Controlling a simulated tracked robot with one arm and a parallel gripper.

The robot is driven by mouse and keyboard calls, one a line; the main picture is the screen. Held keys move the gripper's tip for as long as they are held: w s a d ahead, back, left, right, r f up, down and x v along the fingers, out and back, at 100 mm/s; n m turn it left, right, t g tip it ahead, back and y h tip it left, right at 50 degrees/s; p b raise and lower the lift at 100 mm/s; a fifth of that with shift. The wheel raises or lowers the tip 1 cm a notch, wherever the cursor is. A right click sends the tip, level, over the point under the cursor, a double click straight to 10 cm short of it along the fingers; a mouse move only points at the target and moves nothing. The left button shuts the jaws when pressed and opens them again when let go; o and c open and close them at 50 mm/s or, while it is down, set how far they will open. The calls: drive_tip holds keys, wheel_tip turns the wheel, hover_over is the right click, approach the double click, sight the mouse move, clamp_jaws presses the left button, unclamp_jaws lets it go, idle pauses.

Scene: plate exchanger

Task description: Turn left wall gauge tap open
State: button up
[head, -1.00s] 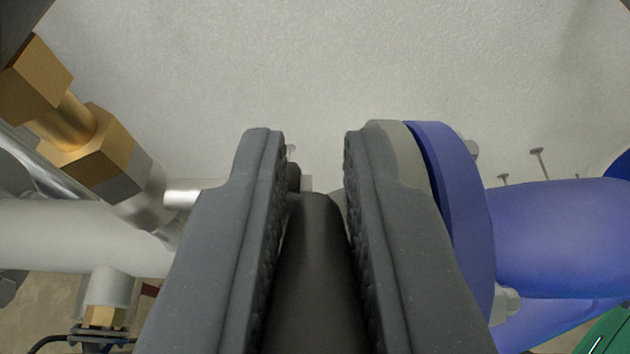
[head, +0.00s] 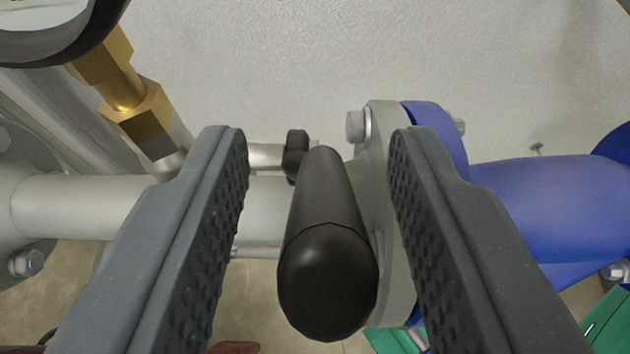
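The gauge tap has a black lever handle (head: 326,235) whose rounded end points toward the camera, in the middle of the head view. A small black piece (head: 296,156) sits at its far end, beside a short silver stem (head: 266,158). My gripper (head: 318,150) is open, with one finger on each side of the handle and a gap on both sides. Brass fittings (head: 130,98) stand at the upper left. Part of a round dark-rimmed gauge (head: 62,45) shows in the top left corner. The tap's body is partly hidden behind the handle.
A grey flange (head: 376,140) with bolts and a blue flange and pipe (head: 545,205) lie close behind and right of the right finger. A silver pipe (head: 85,205) runs to the left. A pale wall (head: 300,60) is behind. Green parts (head: 610,320) show at the lower right.

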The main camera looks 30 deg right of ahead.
drive_tip(key=v, duration=1.1)
drive_tip(key=shift+s, duration=0.25)
drive_tip(key=shift+a, duration=0.1)
